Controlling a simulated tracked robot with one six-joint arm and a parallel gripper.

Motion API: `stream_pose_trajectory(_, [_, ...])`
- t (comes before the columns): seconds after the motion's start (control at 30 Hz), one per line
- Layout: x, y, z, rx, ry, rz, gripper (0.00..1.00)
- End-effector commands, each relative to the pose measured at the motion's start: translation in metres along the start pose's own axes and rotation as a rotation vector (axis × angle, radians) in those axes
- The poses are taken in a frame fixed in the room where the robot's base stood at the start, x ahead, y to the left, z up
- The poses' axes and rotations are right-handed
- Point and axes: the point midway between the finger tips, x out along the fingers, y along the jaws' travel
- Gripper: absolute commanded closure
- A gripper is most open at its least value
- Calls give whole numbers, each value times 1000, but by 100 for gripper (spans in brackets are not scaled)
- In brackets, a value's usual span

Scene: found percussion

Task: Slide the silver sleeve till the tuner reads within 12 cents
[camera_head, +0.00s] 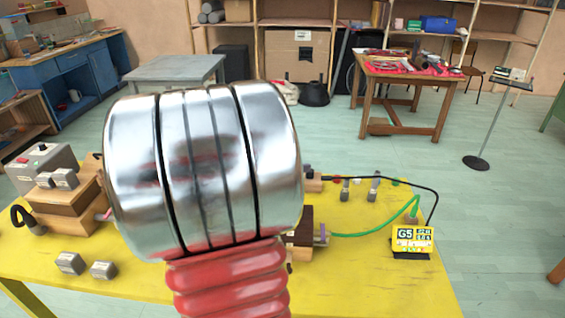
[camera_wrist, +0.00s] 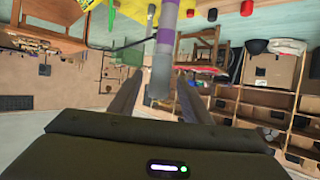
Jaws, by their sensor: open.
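In the wrist view a grey rod with a purple band (camera_wrist: 166,34) runs down from the top edge. Its grey end piece (camera_wrist: 160,80) may be the silver sleeve; I cannot tell surely. My gripper (camera_wrist: 158,98) is open, with one finger on each side of this end piece and visible gaps. The tuner (camera_head: 412,240) stands at the right of the yellow table (camera_head: 370,275) in the head view. It shows G5; its smaller figures are too small to read. My arm hides the middle of the table and my gripper in the head view.
A green cable (camera_head: 370,233) runs from a wooden block (camera_head: 299,228) towards the tuner, and a black cable (camera_head: 425,188) arcs behind. A wooden stand (camera_head: 68,210) is at left. Small grey blocks (camera_head: 70,263) lie in front. The table's front right is clear.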

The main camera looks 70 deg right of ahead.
Motion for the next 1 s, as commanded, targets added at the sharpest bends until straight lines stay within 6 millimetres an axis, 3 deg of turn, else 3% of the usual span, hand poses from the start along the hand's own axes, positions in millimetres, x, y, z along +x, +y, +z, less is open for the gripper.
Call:
stream_pose_trajectory(0.3, [35, 1, 0, 0, 0, 1, 56])
stream_pose_trajectory(0.67, [39, 0, 0, -1, 0, 0, 56])
stream_pose_trajectory(1.0, [39, 1, 0, 0, 0, 1, 80])
